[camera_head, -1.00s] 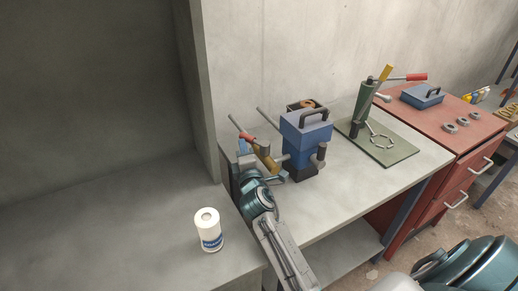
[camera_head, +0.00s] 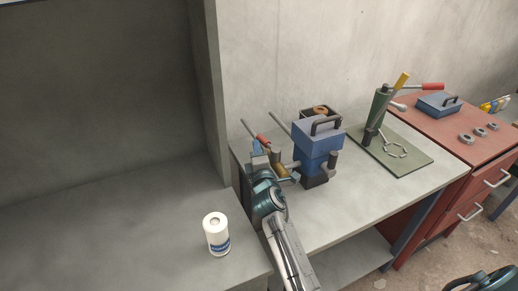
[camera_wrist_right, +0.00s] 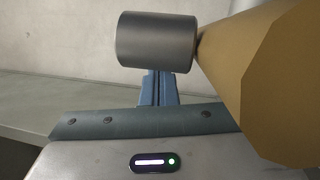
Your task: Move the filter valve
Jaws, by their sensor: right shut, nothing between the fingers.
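A blue filter unit (camera_head: 318,136) with a black top handle stands on the grey bench. At its left side is an ochre valve part (camera_head: 281,170) with a dark grey cylinder (camera_head: 276,157); which piece counts as the filter valve is unclear. My right gripper (camera_head: 257,149) is shut and empty, just left of the valve part. Its blue fingers (camera_wrist_right: 158,88) are together, their tips hidden behind the grey cylinder; contact cannot be told. My left gripper is out of view.
A white roll or canister (camera_head: 216,233) stands on the grey shelf at left. A green plate (camera_head: 405,155) with an upright lever tool is right of the unit. A red cabinet (camera_head: 480,150) stands beyond. The bench front (camera_head: 345,210) is clear.

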